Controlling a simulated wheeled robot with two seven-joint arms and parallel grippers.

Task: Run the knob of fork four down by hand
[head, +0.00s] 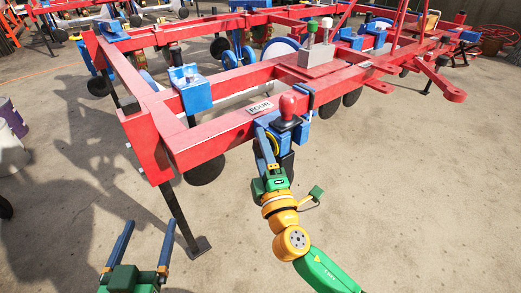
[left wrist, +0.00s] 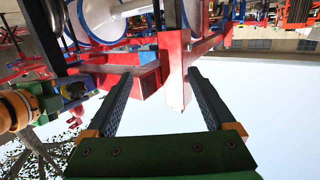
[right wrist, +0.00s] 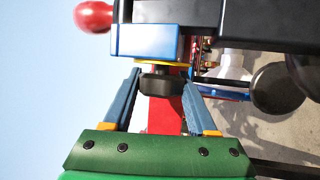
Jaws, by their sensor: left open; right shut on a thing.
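The plate marked FOUR (head: 260,107) is on the red beam. Beside it is a blue fork bracket (head: 293,135) with a red-topped black handle (head: 287,106). In the right wrist view a dark knob (right wrist: 161,82) sits below a blue block (right wrist: 148,41) and a thin yellow ring. My right gripper (right wrist: 161,84) has its fingers on either side of that knob and is shut on it; in the head view it reaches up to the fork from below. My left gripper (head: 145,240) is open and empty, low at the left, apart from the frame.
The red planter frame (head: 215,130) spans the view, with a support leg (head: 182,215) close to my left gripper. Dark discs (head: 205,171) hang under the beam. A grey box with green and white knobs (head: 312,60) stands on the frame. The concrete floor (head: 420,190) at right is clear.

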